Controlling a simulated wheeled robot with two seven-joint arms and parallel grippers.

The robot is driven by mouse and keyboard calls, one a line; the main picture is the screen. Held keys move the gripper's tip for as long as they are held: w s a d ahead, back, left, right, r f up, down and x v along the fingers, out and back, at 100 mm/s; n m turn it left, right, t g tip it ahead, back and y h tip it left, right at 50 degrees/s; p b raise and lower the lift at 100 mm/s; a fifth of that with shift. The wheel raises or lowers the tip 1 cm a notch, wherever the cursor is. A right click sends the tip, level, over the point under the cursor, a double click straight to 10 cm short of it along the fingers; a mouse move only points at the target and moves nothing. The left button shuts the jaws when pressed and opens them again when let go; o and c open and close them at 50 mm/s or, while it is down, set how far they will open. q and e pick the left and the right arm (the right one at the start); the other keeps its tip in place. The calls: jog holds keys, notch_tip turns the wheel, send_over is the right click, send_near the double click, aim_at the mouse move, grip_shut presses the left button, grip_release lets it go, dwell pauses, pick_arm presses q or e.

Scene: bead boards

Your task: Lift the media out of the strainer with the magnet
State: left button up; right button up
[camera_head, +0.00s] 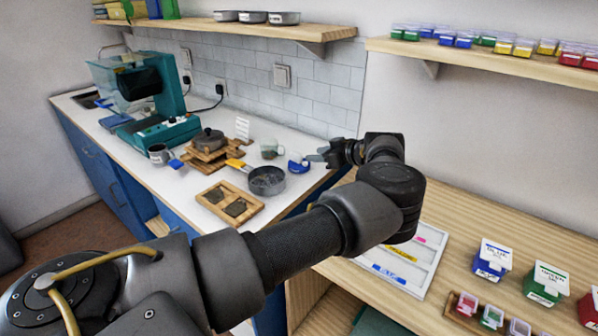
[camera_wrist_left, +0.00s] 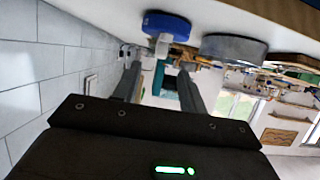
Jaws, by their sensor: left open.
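The strainer (camera_head: 267,180) is a round grey pan with a yellow handle on the white counter. Its side also shows in the left wrist view (camera_wrist_left: 233,48). I cannot make out any media inside it. A blue and white piece, which looks like the magnet (camera_head: 298,165), sits on the counter just right of the strainer. In the left wrist view it shows as a blue disc (camera_wrist_left: 166,24) with a white part. My left gripper (camera_head: 315,158) is open and empty, just right of the magnet, fingers pointing left towards it. My right gripper is out of view.
A mug (camera_head: 269,148) stands behind the strainer, and a wooden tray (camera_head: 212,190) lies in front. A dark pot (camera_head: 208,140) rests on wooden boards to the left, near a teal machine (camera_head: 160,130). The tiled wall (camera_head: 270,90) is behind. A white bead tray (camera_head: 425,262) lies on the wooden shelf.

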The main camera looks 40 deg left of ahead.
aim_at(301, 155)
pick_arm(q)
jog(key=shift+x, duration=0.85)
jog(key=shift+a+r, duration=0.15)
jog(key=shift+a, duration=0.05)
jog(key=p+x, duration=0.2)
jog(key=x, duration=0.2)
jog(key=shift+s+a, duration=0.1)
jog(key=shift+a, duration=0.05)
jog(key=shift+a+f, duration=0.3)
jog(key=shift+f, duration=0.05)
grip_shut()
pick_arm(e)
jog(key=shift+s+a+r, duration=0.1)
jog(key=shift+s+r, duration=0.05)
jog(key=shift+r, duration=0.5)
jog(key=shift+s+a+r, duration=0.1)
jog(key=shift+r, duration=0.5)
